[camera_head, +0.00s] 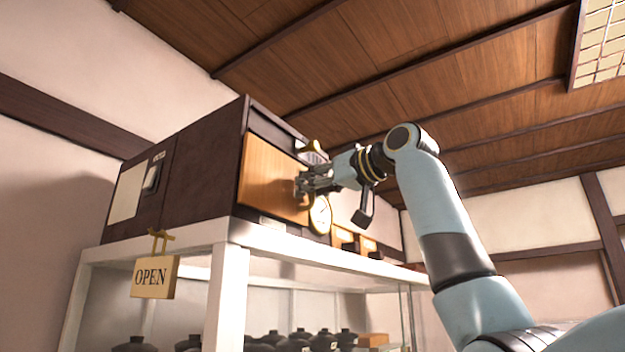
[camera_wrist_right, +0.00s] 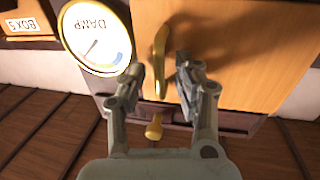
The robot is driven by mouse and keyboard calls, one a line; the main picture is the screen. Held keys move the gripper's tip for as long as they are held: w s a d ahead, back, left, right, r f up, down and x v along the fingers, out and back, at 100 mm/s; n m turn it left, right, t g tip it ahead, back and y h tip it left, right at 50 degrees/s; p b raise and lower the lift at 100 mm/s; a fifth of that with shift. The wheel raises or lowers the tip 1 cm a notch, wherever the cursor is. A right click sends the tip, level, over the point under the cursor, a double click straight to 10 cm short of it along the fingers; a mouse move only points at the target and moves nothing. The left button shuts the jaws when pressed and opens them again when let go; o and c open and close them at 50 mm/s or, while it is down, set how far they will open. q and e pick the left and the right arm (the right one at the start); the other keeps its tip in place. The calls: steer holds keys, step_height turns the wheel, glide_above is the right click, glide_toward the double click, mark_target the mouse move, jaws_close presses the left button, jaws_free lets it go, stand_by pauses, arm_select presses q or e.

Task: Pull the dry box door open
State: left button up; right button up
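The dry box (camera_head: 205,165) is a dark brown cabinet on a white shelf unit. Its light wooden door (camera_head: 265,175) faces right and looks shut; it also fills the upper right of the right wrist view (camera_wrist_right: 235,45). A brass bar handle (camera_wrist_right: 160,60) stands on the door. My right gripper (camera_head: 303,184) is at the door. In the right wrist view its two fingers (camera_wrist_right: 158,72) are apart, one on each side of the handle, with gaps visible, so it is open around the handle and not clamped. My left gripper is not in view.
A round gauge marked DAMP (camera_wrist_right: 97,35) sits close beside one finger. A small brass knob (camera_wrist_right: 153,130) lies between the finger bases. Wooden boxes (camera_head: 345,240) stand beyond the dry box. An OPEN sign (camera_head: 154,277) hangs at the shelf front, with dark lidded pots (camera_head: 135,345) below.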

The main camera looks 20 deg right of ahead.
steer(key=shift+w, duration=0.15)
steer(key=shift+a, duration=0.1)
jaws_close()
stand_by(0.3)
